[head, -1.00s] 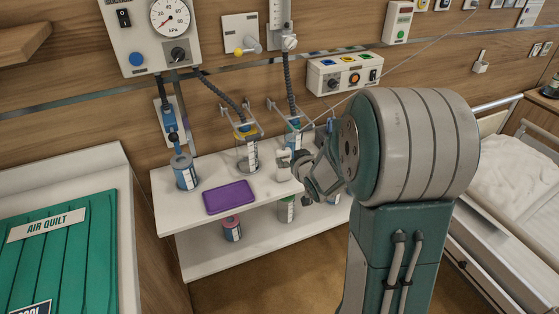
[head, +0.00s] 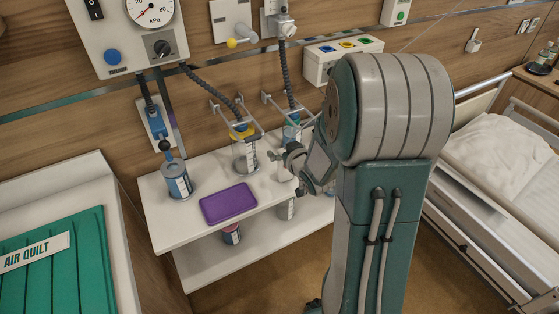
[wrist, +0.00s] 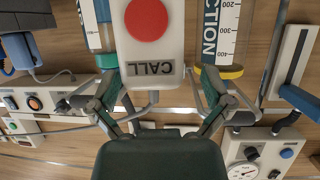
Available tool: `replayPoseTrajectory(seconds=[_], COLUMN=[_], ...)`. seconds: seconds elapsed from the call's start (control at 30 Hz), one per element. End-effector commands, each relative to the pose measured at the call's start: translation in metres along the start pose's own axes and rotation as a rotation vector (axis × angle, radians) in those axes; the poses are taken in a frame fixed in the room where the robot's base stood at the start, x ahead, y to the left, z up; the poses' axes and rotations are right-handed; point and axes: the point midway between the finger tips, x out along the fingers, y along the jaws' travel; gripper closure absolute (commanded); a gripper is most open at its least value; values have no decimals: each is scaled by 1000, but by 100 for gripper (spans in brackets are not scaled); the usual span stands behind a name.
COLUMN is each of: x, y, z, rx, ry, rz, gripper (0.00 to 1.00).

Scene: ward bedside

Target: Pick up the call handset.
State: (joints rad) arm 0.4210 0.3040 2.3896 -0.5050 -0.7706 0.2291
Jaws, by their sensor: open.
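The call handset (wrist: 152,40) fills the upper middle of the wrist view. It is white with a round red button and the word CALL upside down. My gripper (wrist: 160,82) is open, with one finger on each side of the handset's near end. The left finger looks close to its side and a gap shows on the right; I cannot tell whether they touch. In the head view my gripper (head: 294,160) is over the right part of the white shelf unit (head: 185,227), partly hidden by my arm. A small white shape there may be the handset.
A yellow-topped jar (head: 244,152) hangs at the wall behind, near my gripper. A bed (head: 500,160) is on the right and a green air quilt (head: 55,262) on the left.

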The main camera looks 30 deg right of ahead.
Motion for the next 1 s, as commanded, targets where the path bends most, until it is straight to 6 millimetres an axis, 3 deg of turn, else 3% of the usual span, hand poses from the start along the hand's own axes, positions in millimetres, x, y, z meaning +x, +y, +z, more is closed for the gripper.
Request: replayPoseTrajectory(seconds=[0.07,0.27,0.3,0.67,1.0], x=[0,1,1,1,0], y=[1,0,0,-1,-6], z=[0,0,0,-1,-23], rx=[1,0,0,0,0], ry=[0,-1,-1,-1,2], rz=[0,1,1,1,3], gripper=[0,89,93,93,93])
